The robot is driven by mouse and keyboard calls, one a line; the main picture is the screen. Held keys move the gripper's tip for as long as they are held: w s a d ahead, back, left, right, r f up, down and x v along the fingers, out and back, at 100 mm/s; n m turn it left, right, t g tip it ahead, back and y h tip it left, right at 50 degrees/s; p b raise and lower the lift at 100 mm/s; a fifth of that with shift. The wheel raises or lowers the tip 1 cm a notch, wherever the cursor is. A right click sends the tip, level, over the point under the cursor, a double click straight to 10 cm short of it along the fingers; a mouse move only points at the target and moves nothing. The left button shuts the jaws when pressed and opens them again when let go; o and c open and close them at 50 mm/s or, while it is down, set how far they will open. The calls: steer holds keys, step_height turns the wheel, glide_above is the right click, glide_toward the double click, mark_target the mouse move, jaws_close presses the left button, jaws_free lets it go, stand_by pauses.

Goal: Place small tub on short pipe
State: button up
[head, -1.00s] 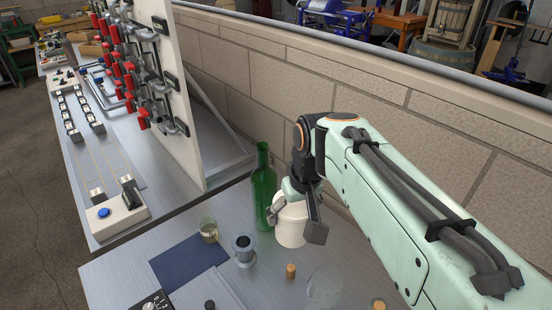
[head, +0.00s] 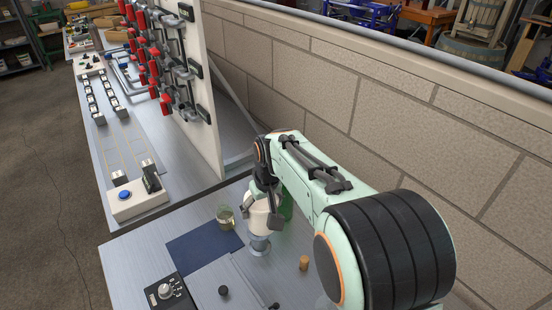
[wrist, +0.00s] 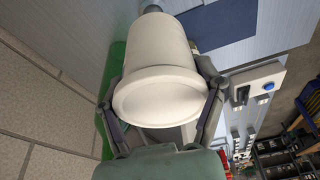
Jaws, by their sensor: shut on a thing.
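The small tub (head: 258,217) is cream white and round with a thick rim. My gripper (head: 262,207) is shut on it, and in the wrist view the two fingers hold the tub (wrist: 152,60) from both sides. The short pipe (head: 260,246) is a grey flanged piece standing on the table. In the head view the tub is right above the pipe and hides its top. The pipe's end (wrist: 152,6) shows just past the tub in the wrist view. I cannot tell whether tub and pipe touch.
The green bottle (head: 286,206) stands close behind my gripper, and shows beside the left finger in the wrist view (wrist: 117,55). A glass jar (head: 226,217) is left of the pipe, by a dark blue mat (head: 204,246). A cork (head: 304,263) stands to the right.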

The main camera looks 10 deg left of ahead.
steer(key=shift+w+a+f, duration=0.45)
steer(key=shift+w+f, duration=0.45)
steer(key=shift+f, duration=0.65)
steer(key=shift+w+a+f, duration=0.4)
steer(key=shift+w+f, duration=0.5)
steer(key=shift+f, duration=0.7)
steer(key=shift+w+a+f, duration=0.45)
steer(key=shift+w+f, duration=0.45)
steer(key=shift+f, duration=0.65)
steer(key=o, duration=1.3)
